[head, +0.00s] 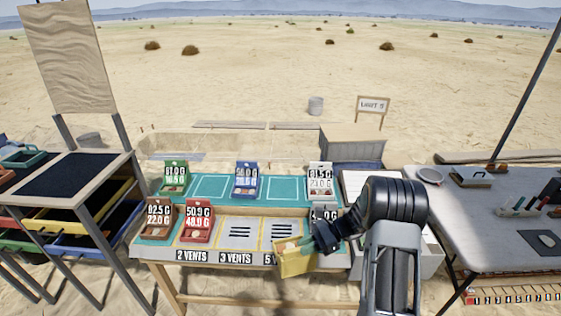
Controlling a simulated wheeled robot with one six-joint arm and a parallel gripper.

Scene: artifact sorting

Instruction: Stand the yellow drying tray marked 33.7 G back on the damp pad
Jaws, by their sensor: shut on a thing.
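My gripper (313,243) is shut on a yellow tray (296,262) and holds it, tilted, at the front edge of the middle table, in front of the vent panels. Its weight marking cannot be read from here. A teal mat (272,187) with white outlined spaces lies along the back of that table. I cannot tell which surface is the damp pad. My arm hides the table's right front part.
Green (173,181), blue (246,183) and white (320,182) marked trays stand on the teal mat, with bare spaces between. Brown (159,222) and red (197,227) trays stand at the front left. Two slotted vent panels (240,233) look empty. A grey table (470,215) stands right.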

